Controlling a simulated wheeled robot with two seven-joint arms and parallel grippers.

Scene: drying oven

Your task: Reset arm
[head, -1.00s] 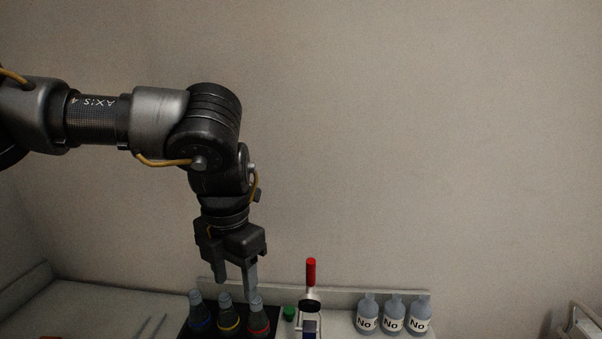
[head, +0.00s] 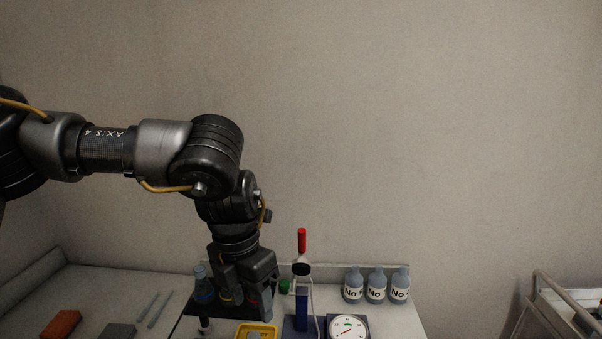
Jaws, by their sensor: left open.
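My left gripper (head: 245,302) hangs fingers-down from the arm that comes in from the left. It is open, with its fingers in front of the row of dark bottles on the black tray (head: 184,332). One bottle with a blue band (head: 203,287) shows to the left of the fingers. The other bottles there are mostly hidden behind the gripper. I cannot tell whether the fingers touch any bottle. My right gripper is not in view.
A red-topped stand (head: 302,270), a round dial (head: 348,328) and a yellow tray (head: 241,332) are right of or below the gripper. White-labelled bottles (head: 376,287) stand at the back right. An orange block (head: 61,325) lies left. A trolley (head: 562,305) is far right.

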